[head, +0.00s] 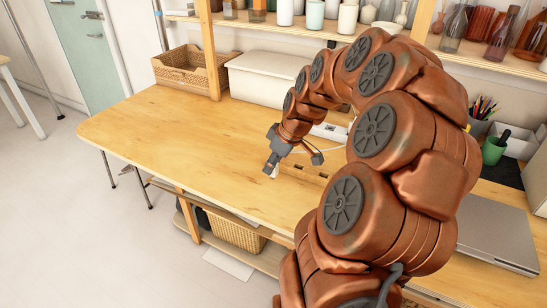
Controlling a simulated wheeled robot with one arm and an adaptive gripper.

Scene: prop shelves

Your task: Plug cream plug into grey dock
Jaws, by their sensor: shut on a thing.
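My gripper (271,164) is over the middle of the wooden table, low and pointing down. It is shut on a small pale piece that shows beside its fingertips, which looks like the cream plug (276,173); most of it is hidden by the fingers. I cannot tell whether the plug touches anything below. A white and grey unit with dark marks (330,131) lies behind the gripper, partly hidden by my arm. I cannot tell whether it is the grey dock. A thin white cable runs near it.
A low wooden holder (308,172) lies right of the gripper, partly behind my arm. A white box (262,78) and a wicker basket (190,68) stand at the back. A laptop (500,232) and green cup (493,151) are at right. The table's left side is clear.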

